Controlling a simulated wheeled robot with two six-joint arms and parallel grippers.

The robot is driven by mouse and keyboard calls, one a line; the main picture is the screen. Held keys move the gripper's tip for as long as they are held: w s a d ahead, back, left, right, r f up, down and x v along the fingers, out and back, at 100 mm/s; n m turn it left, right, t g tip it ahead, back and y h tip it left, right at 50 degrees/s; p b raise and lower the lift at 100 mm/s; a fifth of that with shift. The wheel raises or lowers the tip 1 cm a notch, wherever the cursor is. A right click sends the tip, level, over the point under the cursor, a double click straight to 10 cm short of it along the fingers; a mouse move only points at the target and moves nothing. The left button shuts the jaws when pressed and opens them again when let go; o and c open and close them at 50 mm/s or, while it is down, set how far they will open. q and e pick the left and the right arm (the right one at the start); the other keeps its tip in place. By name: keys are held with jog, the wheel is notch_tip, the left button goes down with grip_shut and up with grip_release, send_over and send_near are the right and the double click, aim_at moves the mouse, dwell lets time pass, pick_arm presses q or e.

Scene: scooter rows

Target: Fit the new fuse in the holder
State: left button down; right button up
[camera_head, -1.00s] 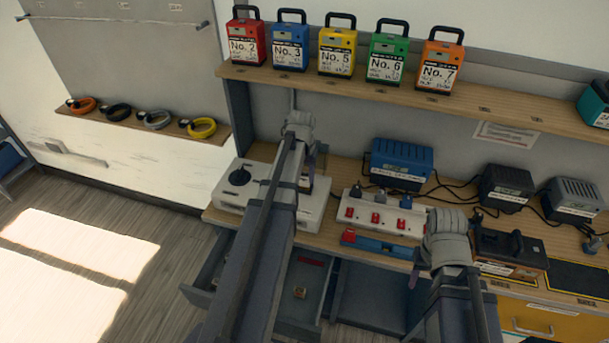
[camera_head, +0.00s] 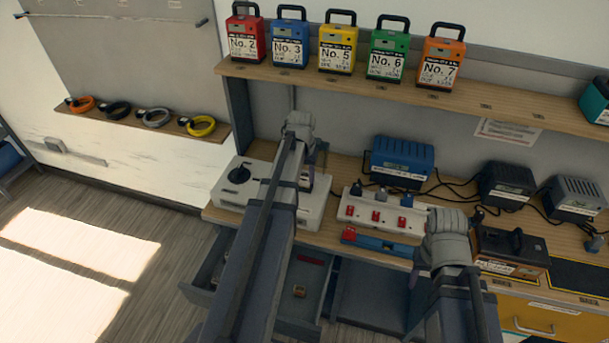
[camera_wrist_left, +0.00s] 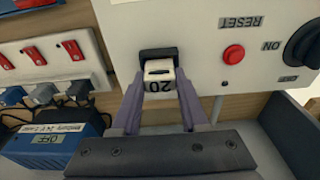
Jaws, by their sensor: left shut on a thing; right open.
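The new fuse (camera_wrist_left: 160,72) is a pale block marked 20, upside down in the left wrist view. My left gripper (camera_wrist_left: 160,80) is shut on it, one purple finger on each side. The fuse's far end is at the black holder (camera_wrist_left: 158,54) on the white box (camera_wrist_left: 195,30); I cannot tell how deep it sits.
The box has a red RESET button (camera_wrist_left: 233,54) and a black knob (camera_wrist_left: 305,45). A power strip (camera_head: 385,212) with red switches and a blue charger (camera_head: 402,160) stand to its right. An open drawer (camera_head: 207,280) juts out below. Numbered packs line the shelf (camera_head: 400,92) above.

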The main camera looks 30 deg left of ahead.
pick_arm(q)
jog(key=shift+f+b, duration=0.55)
jog(key=shift+f, duration=0.05)
jog(key=shift+c, duration=1.7)
grip_release()
jog(key=shift+r, duration=0.15)
notch_tip(320, 180, up, 8)
jog(key=s+p, duration=0.1)
jog(key=p, duration=0.7)
jog(key=shift+f, duration=0.2)
jog(key=shift+d, duration=0.1)
jog(key=shift+d, duration=0.1)
